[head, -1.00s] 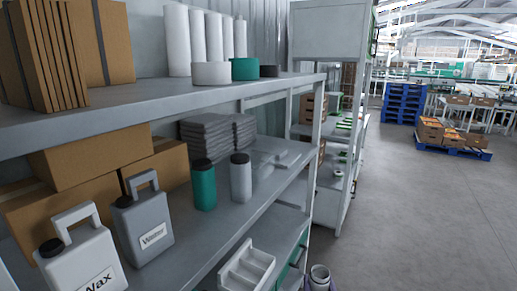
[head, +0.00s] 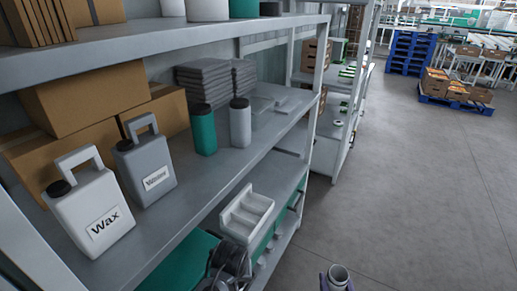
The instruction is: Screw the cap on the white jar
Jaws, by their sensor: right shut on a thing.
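The white jar (head: 339,273) is at the bottom edge of the head view, right of the shelving. Its round mouth faces up and looks open, with no cap on it. My right gripper (head: 337,284) is shut on the jar, with purple finger parts showing beside it; the lower jar and most of the gripper are cut off by the frame edge. I cannot make out a loose cap for this jar.
The shelf at left holds a Wax jug (head: 95,212), a grey jug (head: 145,165), a teal bottle (head: 204,130) and a grey-white bottle (head: 240,124). Open floor (head: 420,190) lies at right.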

